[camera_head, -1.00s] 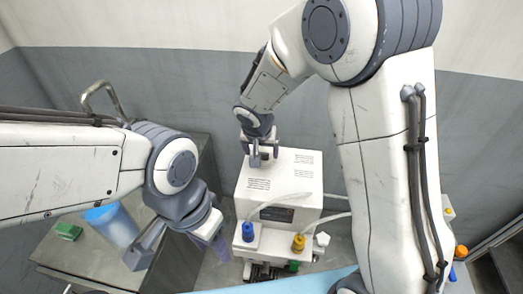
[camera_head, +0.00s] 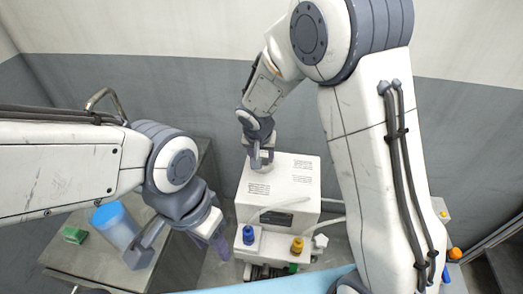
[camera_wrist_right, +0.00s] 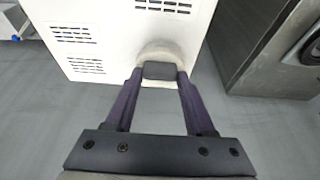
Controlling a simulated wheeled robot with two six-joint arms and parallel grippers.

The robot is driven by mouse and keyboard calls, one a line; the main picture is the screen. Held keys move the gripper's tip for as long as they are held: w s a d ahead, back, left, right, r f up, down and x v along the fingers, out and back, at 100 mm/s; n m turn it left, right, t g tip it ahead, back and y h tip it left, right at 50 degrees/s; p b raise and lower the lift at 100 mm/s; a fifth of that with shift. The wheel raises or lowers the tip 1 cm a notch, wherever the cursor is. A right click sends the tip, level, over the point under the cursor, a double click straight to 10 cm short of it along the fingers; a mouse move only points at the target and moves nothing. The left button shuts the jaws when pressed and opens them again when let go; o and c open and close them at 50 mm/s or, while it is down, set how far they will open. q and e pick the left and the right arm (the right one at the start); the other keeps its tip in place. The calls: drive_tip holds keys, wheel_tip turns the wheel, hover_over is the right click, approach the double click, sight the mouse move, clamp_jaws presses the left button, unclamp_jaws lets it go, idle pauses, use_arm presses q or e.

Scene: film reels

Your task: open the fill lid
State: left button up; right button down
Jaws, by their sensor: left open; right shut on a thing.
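The white machine (camera_head: 292,178) stands at the middle of the head view, with printed or slotted panels on its top. My right gripper (camera_head: 261,162) is at the machine's upper left edge, seen from the far end of its arm. In the right wrist view its fingers (camera_wrist_right: 159,74) are shut on a dark grey tab (camera_wrist_right: 160,71), which stands on a rounded white piece (camera_wrist_right: 158,52) at the machine's edge. Whether this white piece is raised is hard to tell. My left gripper (camera_head: 182,246) is open and empty, low on the left beside the machine.
A blue knob (camera_head: 248,235) and a yellow knob (camera_head: 297,246) sit on the machine's front ledge, with pale tubes near them. A blue-capped clear container (camera_head: 116,226) and a green block (camera_head: 75,235) are on the grey table (camera_head: 90,262) at the left.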

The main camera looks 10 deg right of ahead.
sight(263, 155)
drive_tip(key=shift+w+d+r+g+y+p, duration=0.25)
drive_tip(key=shift+w+r+g+p, duration=0.4)
drive_tip(key=shift+p, duration=2.7)
drive_tip(key=shift+w+d+r+g+y+p, duration=0.1)
drive_tip(key=shift+w+r+g+y+p, duration=0.55)
drive_tip(key=shift+p, duration=2.65)
drive_tip(key=shift+s+f+g+h+p, duration=0.2)
drive_tip(key=shift+g+h+p, duration=0.1)
drive_tip(key=shift+g+p, duration=0.1)
drive_tip(key=shift+w+d+g, duration=0.1)
drive_tip(key=shift+w+g, duration=0.2)
drive_tip(key=shift+g, duration=0.1)
drive_tip(key=shift+w+d+r+g+y, duration=0.2)
drive_tip(key=shift+w+g+y, duration=0.3)
drive_tip(key=shift+g, duration=0.3)
